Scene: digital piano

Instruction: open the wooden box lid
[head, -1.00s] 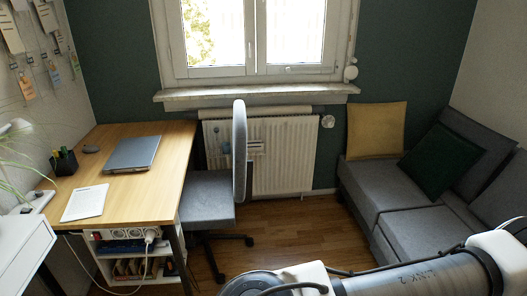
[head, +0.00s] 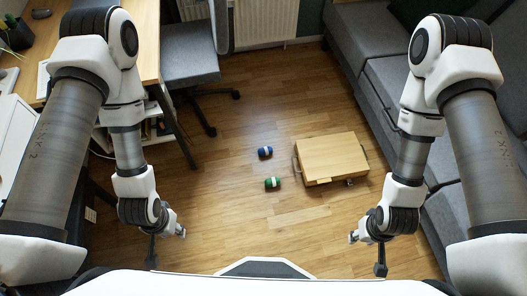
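The wooden box (head: 331,157) sits on the floor, right of centre in the head view. Its light-wood top lies flat and looks closed. Dark handles show at its left and right sides, and a small dark metal part shows at its front edge. My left gripper (head: 166,247) hangs low at the left, well away from the box, with its fingers apart and nothing between them. My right gripper (head: 367,253) is in front of the box and slightly to its right, apart from it, also with spread fingers and empty.
A blue object (head: 265,152) and a green object (head: 272,183), each with a white band, lie on the floor left of the box. A grey sofa (head: 375,75) stands on the right. A desk and a grey chair (head: 190,58) stand on the left.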

